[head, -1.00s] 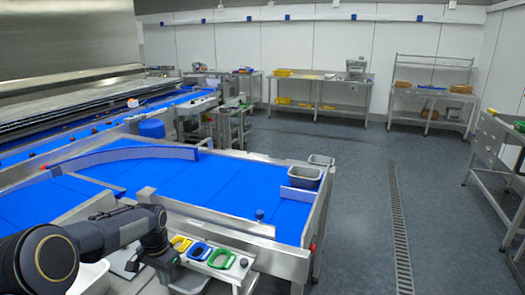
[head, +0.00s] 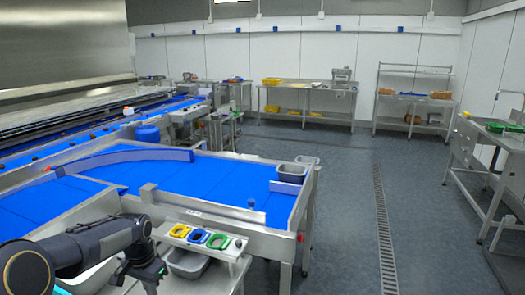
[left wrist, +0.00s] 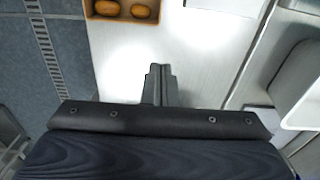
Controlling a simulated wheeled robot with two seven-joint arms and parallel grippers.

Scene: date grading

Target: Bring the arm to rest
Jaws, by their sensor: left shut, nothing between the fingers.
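My left arm comes in from the lower left of the head view, in front of the blue sorting table (head: 220,185). Its gripper (head: 158,272) hangs low near the bottom edge, left of a small rack, and its fingertips are hard to make out there. In the left wrist view the two dark fingers (left wrist: 160,70) are together with nothing between them. They are over a pale, bright surface (left wrist: 120,60). My right arm and gripper are not in view.
The rack (head: 230,255) carries a yellow (head: 180,231), a blue (head: 198,236) and a green (head: 218,241) ring-like piece. A grey bin (head: 188,264) is beneath it. In the wrist view, a brown box (left wrist: 97,14) holds orange-brown oval items. Open floor (head: 345,215) lies right.

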